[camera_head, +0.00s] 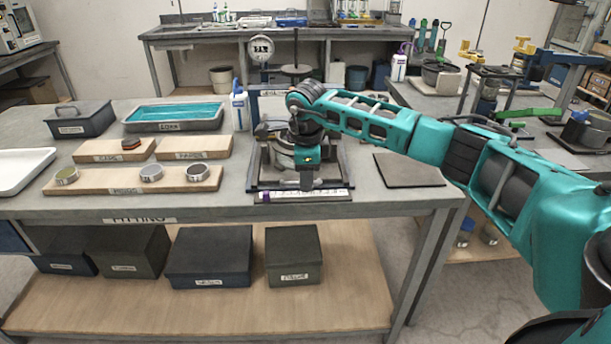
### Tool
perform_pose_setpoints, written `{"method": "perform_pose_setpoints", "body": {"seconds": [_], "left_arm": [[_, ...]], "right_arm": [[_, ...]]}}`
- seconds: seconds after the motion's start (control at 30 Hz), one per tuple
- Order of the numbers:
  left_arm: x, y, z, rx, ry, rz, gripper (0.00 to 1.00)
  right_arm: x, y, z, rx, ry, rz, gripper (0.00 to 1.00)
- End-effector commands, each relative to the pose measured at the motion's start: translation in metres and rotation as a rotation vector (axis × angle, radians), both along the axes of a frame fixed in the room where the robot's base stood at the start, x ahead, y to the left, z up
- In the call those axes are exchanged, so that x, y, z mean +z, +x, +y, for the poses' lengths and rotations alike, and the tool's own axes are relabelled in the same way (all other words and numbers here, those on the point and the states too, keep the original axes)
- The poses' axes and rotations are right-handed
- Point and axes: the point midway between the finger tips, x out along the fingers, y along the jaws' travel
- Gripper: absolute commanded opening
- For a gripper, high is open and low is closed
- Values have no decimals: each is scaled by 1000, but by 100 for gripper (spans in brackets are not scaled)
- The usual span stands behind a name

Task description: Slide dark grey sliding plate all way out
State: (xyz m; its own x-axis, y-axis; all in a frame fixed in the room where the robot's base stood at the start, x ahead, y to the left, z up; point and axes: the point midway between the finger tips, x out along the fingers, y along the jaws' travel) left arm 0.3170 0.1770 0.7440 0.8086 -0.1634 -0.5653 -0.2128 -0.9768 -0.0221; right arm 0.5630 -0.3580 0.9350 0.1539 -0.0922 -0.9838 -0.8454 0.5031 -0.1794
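A frame with a round dial (261,48) and a dark base tray (258,178) stands on the table at centre. A round metal pot-like part sits in it, partly hidden behind my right gripper (307,182). The gripper points down over the front of the tray; its fingertips are too small to tell open from shut, or whether they touch anything. A flat dark grey plate (409,170) lies on the table to the right of the frame. I cannot tell whether this or a part inside the frame is the sliding plate. My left gripper is out of view.
A white-and-blue bottle (240,108) stands left of the frame. Wooden boards (95,182) with round tins, a teal-lined tray (174,115), a dark bin (80,118) and a white tray (22,168) fill the table's left. Dark boxes (209,257) sit on the shelf below.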

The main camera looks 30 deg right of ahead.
Motion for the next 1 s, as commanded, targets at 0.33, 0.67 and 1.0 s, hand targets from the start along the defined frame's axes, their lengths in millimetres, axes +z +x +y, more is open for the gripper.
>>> {"method": "perform_pose_setpoints", "body": {"seconds": [0.33, 0.67, 1.0], "left_arm": [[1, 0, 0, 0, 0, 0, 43], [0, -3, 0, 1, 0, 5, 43], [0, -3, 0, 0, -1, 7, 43]], "right_arm": [[71, -10, 6, 2, 0, -6, 38], [117, -18, 11, 0, 1, -1, 38], [121, -19, 12, 0, 1, 1, 38]]}}
